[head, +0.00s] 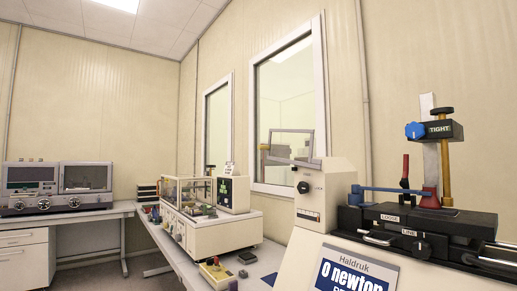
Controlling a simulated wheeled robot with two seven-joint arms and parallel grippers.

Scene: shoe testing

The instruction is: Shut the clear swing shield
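A clear panel in a grey frame (291,146) stands raised at the left of the cream machine in the right foreground, and appears to be the swing shield. Its lower edge meets a flat grey strip beside the cream housing (325,190) with a black knob. The machine's black clamp block (415,222) is uncovered, with the panel away to its left. A smaller machine with a clear box cover (187,192) sits on the bench further back. Neither of my grippers is in view.
A small yellow control box (217,274) lies on the bench (262,262). Two oven-like units (57,186) stand at far left.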

